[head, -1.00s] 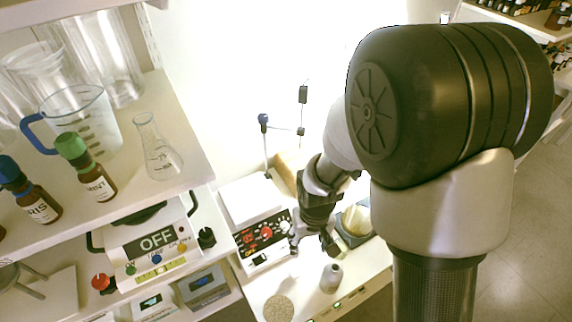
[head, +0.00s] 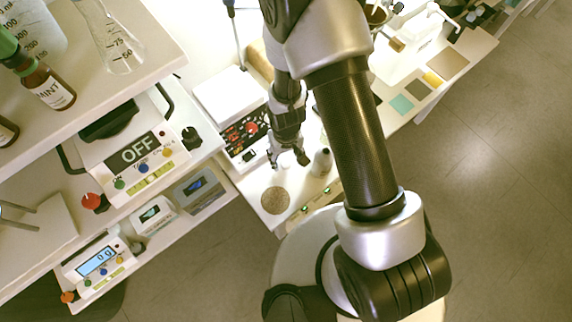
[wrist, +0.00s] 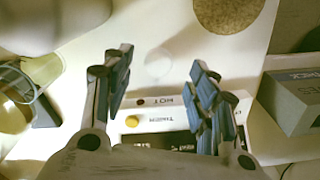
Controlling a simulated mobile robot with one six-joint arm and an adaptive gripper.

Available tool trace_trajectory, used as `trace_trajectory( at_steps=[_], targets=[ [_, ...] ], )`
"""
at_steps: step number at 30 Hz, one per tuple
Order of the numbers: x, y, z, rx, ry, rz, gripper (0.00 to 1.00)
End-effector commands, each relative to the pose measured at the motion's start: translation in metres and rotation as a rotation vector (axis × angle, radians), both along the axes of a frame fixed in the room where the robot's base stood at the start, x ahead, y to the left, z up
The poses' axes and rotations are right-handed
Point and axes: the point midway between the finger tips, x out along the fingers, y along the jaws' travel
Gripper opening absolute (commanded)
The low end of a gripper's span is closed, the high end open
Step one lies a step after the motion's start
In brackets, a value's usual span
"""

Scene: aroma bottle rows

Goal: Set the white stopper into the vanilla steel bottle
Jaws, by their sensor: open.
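A grey bottle (head: 321,162), likely the steel bottle, stands upright on the white bench, just right of my gripper in the head view. No label on it can be read. My gripper (head: 288,162) hangs low over the bench, fingers open and pointing down, with nothing visibly held. In the wrist view the open fingers (wrist: 160,64) straddle a faint pale round shape (wrist: 157,66) on the white surface; it may be the white stopper, but I cannot tell for sure. A large blurred pale form at the wrist view's top left may be the bottle.
A round cork mat (head: 275,201) lies near the bench's front edge. A stirrer hotplate (head: 245,135) stands left of my gripper, and a glass vessel (wrist: 15,105) is at the wrist view's left. A grey box (wrist: 295,100) is at its right. Shelves with instruments stand left.

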Motion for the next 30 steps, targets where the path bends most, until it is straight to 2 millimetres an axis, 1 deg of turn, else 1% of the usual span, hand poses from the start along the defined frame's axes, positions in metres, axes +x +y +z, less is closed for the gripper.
trace_trajectory(
  at_steps=[5,12,14,21,30],
  targets=[
    [0.001,0.000,-0.010,0.000,-0.001,0.000,0.53],
    [0.003,-0.001,-0.046,0.000,0.001,0.000,0.53],
    [0.003,-0.001,-0.052,0.000,0.001,0.000,0.53],
    [0.004,-0.001,-0.053,0.001,-0.002,0.000,0.53],
    [0.004,-0.001,-0.053,0.000,-0.001,0.000,0.34]
  ],
)
